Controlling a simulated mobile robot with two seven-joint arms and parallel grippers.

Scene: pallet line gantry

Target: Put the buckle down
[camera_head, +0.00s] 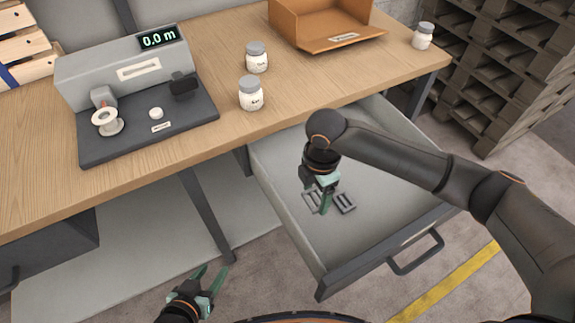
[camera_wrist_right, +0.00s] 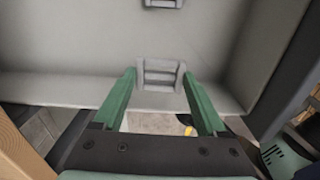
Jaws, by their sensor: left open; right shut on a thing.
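My right gripper (camera_head: 323,206) reaches down into the open grey drawer (camera_head: 280,150). It is shut on a grey buckle (camera_head: 310,201), which shows between the green fingertips in the right wrist view (camera_wrist_right: 160,74). The held buckle is low over the drawer floor; I cannot tell whether it touches. A second grey buckle (camera_head: 345,202) lies on the drawer floor just to the right, and shows at the top edge of the right wrist view (camera_wrist_right: 164,3). My left gripper (camera_head: 208,279) is open and empty, low outside the drawer at the lower left.
The wooden table (camera_head: 215,60) stands above the drawer. It carries a measuring device (camera_head: 120,75) with a white spool (camera_head: 107,121), jars (camera_head: 250,97) and an orange bin (camera_head: 345,38). Dark pallets (camera_head: 500,85) stand at the right. The drawer's right part is clear.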

